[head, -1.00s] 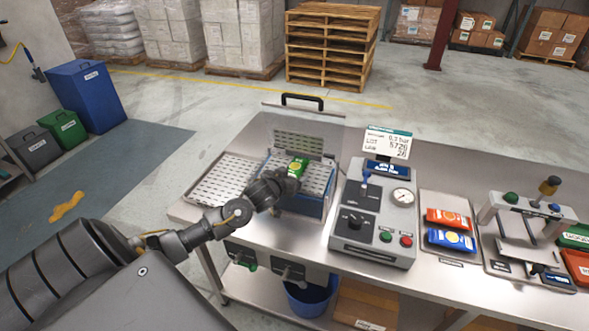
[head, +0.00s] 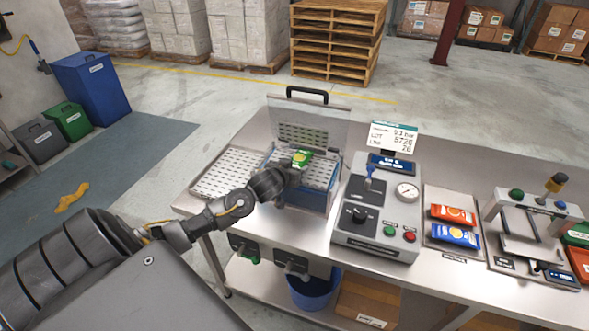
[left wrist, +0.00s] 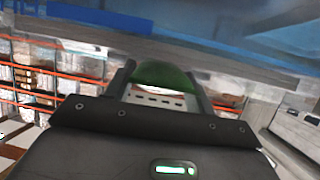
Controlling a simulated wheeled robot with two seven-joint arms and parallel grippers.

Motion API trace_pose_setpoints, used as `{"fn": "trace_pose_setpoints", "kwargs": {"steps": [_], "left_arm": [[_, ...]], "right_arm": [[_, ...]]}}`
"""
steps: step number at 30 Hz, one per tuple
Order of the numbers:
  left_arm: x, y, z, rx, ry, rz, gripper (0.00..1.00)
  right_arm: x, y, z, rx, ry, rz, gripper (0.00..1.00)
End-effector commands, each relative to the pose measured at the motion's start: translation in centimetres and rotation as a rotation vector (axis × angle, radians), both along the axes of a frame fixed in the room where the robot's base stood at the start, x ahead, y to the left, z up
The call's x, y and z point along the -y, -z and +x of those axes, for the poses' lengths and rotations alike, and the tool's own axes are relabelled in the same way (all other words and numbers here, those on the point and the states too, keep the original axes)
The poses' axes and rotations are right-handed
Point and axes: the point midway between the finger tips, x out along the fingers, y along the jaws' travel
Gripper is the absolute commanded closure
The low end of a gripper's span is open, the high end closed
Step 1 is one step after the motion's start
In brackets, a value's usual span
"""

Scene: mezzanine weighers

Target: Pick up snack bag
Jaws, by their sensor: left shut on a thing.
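A green snack bag (head: 302,158) with a yellow and white print shows at the perforated, blue-sided chamber on the bench. My left gripper (head: 291,172) reaches in from the left and is shut on this bag. In the left wrist view the green bag (left wrist: 164,75) sits between the two dark fingers. Whether the bag touches the perforated plate cannot be told. An orange bag (head: 453,214) and a blue bag (head: 452,236) lie on a tray (head: 437,199) to the right. My right gripper is not in view.
The chamber (head: 316,201) has a raised clear lid with a black handle (head: 307,94). A perforated tray (head: 226,172) lies to its left. A grey control box (head: 372,237) with a gauge stands to its right. A press stand (head: 530,212) is at the far right.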

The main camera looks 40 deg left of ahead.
Motion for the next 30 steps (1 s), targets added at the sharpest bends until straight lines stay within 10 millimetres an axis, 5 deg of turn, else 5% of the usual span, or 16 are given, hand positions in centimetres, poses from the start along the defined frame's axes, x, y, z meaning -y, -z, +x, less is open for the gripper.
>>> {"fn": "trace_pose_setpoints", "kwargs": {"steps": [6,21,30], "left_arm": [[0.1,-2.5,-0.4,0.003,0.002,0.002,0.69],[3.1,-2.1,-12.5,0.0,0.002,-0.001,0.69],[4.2,-2.5,-16.7,0.001,0.0,-0.001,0.69]], "right_arm": [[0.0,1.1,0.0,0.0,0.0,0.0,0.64],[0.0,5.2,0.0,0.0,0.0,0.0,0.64],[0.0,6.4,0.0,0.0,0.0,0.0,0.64]]}}
